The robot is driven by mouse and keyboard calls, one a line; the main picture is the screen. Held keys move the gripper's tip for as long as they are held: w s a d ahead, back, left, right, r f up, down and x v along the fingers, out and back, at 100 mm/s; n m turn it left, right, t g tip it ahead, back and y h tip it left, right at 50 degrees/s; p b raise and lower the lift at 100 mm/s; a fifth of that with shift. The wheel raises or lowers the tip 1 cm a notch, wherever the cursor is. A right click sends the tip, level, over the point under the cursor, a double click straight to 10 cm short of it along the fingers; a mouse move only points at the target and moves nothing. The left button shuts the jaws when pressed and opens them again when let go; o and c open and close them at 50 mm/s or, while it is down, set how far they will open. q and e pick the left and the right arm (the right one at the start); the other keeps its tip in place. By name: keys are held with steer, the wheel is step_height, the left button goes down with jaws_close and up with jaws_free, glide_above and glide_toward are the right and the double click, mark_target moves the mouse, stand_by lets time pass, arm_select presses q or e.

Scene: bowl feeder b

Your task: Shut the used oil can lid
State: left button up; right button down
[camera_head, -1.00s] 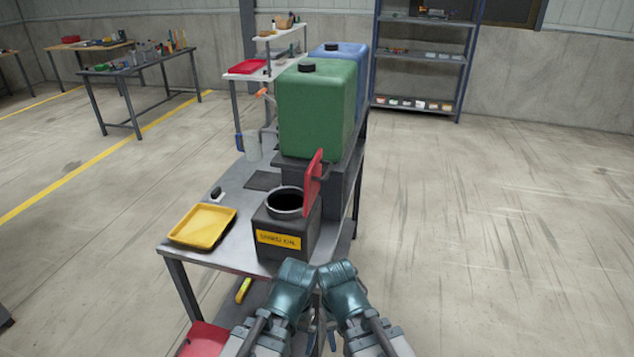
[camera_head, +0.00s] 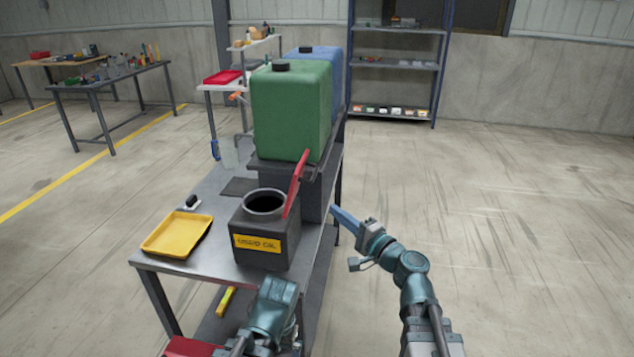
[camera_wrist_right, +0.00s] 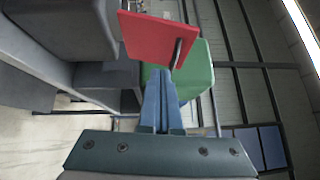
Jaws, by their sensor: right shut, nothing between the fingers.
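The used oil can (camera_head: 266,237) is a dark box with a yellow label and a round open mouth, standing on the metal bench. Its red lid (camera_head: 295,183) stands up, tilted, at the right side of the mouth. My right gripper (camera_head: 335,210) is shut and empty, to the right of the can and apart from the lid in the head view. In the right wrist view, the red lid (camera_wrist_right: 158,38) shows just beyond the shut fingers (camera_wrist_right: 160,75); I cannot tell if they touch. My left arm is low in front of the bench; its fingers are not clearly visible.
A yellow tray (camera_head: 176,236) lies left of the can on the bench (camera_head: 205,262). A green canister (camera_head: 291,108) and a blue canister (camera_head: 324,75) stand behind on a raised block. The floor right of the bench is clear.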

steer(key=w+d+r+m+t+h, duration=0.1)
steer(key=d+r+m+t, duration=0.1)
steer(key=d+m, duration=0.15)
steer(key=s+a+p+x, duration=0.1)
steer(key=a+p+x, duration=0.1)
steer(key=x, duration=1)
steer(key=shift+w+a+n+p, duration=0.2)
steer(key=shift+n+p, duration=0.1)
steer(key=shift+n, duration=0.05)
